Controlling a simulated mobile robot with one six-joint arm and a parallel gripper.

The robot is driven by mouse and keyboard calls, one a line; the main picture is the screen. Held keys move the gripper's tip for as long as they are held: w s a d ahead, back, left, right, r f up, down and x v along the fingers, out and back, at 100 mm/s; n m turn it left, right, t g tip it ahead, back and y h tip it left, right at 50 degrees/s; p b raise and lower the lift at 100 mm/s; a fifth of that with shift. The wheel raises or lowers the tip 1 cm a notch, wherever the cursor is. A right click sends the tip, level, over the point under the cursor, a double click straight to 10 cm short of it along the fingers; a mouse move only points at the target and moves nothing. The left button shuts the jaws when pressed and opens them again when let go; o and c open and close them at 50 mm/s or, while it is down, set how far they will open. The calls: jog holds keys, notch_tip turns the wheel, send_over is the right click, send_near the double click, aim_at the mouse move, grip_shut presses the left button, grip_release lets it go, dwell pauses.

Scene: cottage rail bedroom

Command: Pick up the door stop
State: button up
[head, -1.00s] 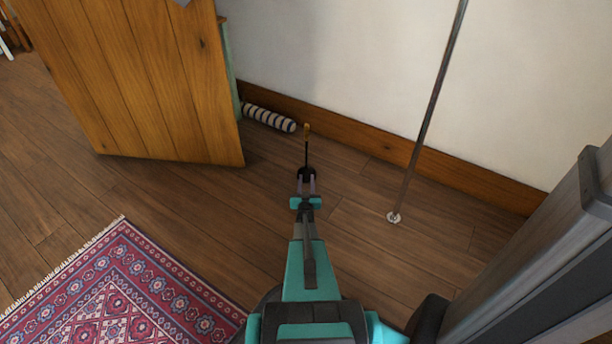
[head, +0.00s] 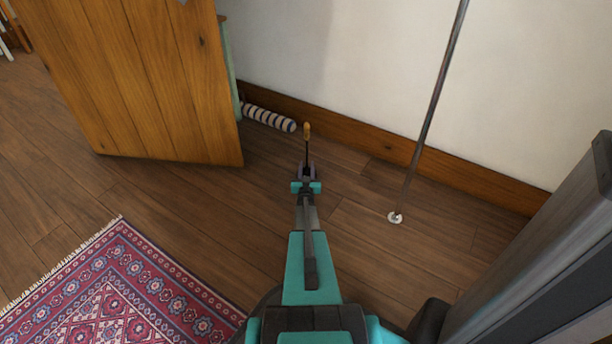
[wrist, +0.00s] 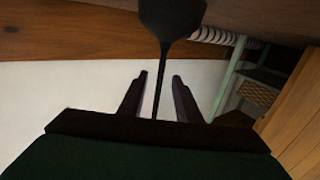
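The door stop appears to be the dark piece with a thin upright rod and a wooden knob (head: 307,129). It stands in front of my gripper in the head view. The wrist view shows its dark wide foot (wrist: 172,16) at the top, tapering into the thin rod. My gripper (head: 306,172) is at the rod, over the floor. In the wrist view its two fingers (wrist: 160,78) are apart, with the rod running between them, and no clear contact shows. The fingers partly hide the foot in the head view.
A striped roll (head: 268,117) lies by the skirting board behind the wooden door (head: 140,85). A metal pole (head: 424,135) stands on the right. A patterned rug (head: 115,295) lies at lower left. Floor around the gripper is clear.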

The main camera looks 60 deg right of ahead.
aim_at(307, 166)
jog(key=shift+w+d, duration=0.1)
jog(key=shift+d, duration=0.05)
jog(key=shift+b+x, duration=0.8)
jog(key=shift+x, duration=0.2)
jog(key=shift+b+x, duration=0.55)
jog(key=shift+x, duration=0.9)
jog(key=shift+c, duration=0.5)
grip_shut()
jog(key=shift+r, duration=0.25)
